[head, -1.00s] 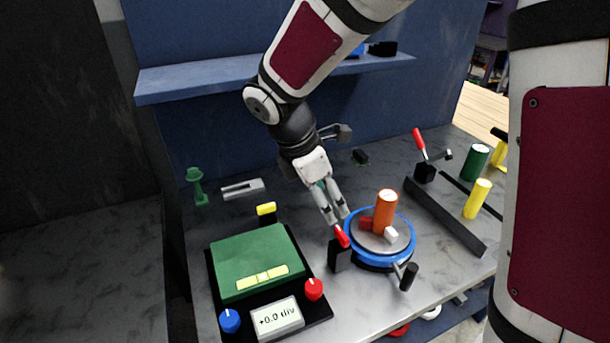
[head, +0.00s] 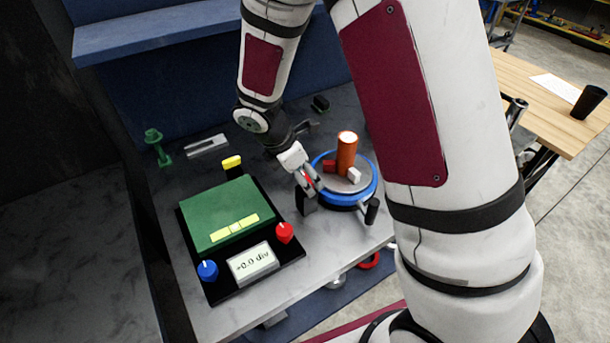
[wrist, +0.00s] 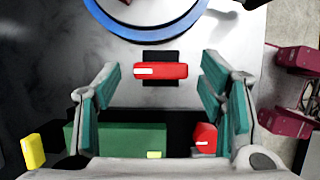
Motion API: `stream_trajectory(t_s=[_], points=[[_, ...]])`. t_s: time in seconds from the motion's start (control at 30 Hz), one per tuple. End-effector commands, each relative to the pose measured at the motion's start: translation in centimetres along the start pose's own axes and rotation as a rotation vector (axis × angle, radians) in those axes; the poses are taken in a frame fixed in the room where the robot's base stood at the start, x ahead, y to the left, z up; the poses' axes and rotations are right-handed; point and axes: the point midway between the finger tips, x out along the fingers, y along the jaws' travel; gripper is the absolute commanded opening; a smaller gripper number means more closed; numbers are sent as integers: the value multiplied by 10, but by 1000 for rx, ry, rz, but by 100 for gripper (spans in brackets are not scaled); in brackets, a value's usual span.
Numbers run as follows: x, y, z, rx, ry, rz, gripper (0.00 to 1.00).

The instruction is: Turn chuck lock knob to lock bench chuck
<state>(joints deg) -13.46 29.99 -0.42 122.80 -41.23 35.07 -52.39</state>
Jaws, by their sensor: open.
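The bench chuck (head: 327,194) is a round disc with a blue ring. An orange cylinder (head: 346,155) stands upright on it between small red and white jaws. The chuck lock knob is a red bar with a white mark, on a black block (head: 305,203) beside the chuck; my gripper partly hides it in the head view. The wrist view shows the knob (wrist: 174,71) whole, lying crosswise beyond and between my spread fingers. My gripper (head: 312,184) is open and empty, pointing down at the knob. I cannot tell whether a finger touches it.
A green-topped device (head: 222,212) with a red knob (head: 285,232), a blue knob (head: 207,270) and a display (head: 253,263) sits left of the chuck. A black-handled crank (head: 371,210) sticks out at the chuck's front right. My arm covers the bench's right side.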

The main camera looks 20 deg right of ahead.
Motion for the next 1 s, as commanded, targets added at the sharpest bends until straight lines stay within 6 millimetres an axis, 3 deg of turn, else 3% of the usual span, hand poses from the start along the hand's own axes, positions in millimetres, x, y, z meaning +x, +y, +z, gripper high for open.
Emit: stream_trajectory(t_s=[0.4, 0.6, 0.63, 1.0], points=[[8, 0, 0, 1, 0, 0, 63], [8, 0, 0, 1, 0, 0, 18], [8, 0, 0, 1, 0, 0, 15], [8, 1, 0, 43, 0, -18, 15]])
